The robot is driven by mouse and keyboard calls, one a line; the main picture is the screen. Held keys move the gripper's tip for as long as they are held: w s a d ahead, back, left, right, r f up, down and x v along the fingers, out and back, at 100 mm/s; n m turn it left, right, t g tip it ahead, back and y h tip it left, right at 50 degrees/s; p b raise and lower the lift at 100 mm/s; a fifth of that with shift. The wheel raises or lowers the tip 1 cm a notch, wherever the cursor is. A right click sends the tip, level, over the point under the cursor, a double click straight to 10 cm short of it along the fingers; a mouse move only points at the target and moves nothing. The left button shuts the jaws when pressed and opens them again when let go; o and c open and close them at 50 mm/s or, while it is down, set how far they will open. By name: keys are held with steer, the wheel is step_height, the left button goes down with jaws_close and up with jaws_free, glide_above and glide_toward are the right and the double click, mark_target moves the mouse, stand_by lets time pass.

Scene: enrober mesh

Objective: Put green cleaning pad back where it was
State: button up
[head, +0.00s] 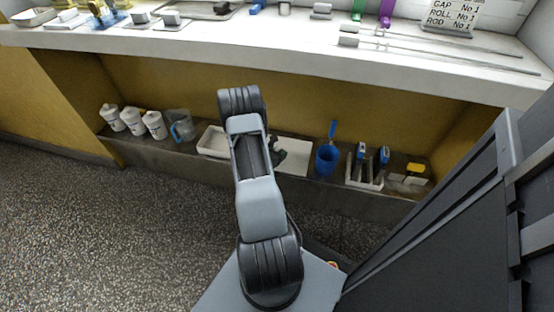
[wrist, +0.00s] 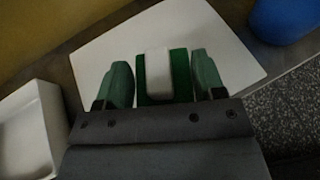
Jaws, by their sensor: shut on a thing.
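The green cleaning pad (wrist: 181,68), with a white block-shaped grip (wrist: 157,70) on it, sits between the two greenish fingers of my gripper (wrist: 162,76) in the wrist view. My gripper is shut on it. The pad is over a flat white board (wrist: 105,47) on the low shelf; I cannot tell whether it touches the board. In the head view my gripper (head: 277,155) is low at the shelf, partly hidden by my arm, and the white board (head: 298,155) shows to its right. The pad is not clear there.
A white tray (head: 207,148) lies left of the board, and a blue cup (head: 326,160) stands close to its right. Farther right are a white rack (head: 364,178) and yellow-topped items (head: 416,172). White tubs (head: 132,121) and a jug (head: 180,125) stand left. The counter (head: 250,38) overhangs the shelf.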

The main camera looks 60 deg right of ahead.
steer(key=shift+d+f, duration=0.3)
steer(key=shift+f, duration=0.2)
steer(key=shift+w+d+f+b, duration=0.15)
steer(key=shift+f+b, duration=0.7)
steer(key=shift+f, duration=0.65)
steer(key=shift+f, duration=0.1)
steer(key=shift+f, duration=0.15)
steer(key=o, duration=1)
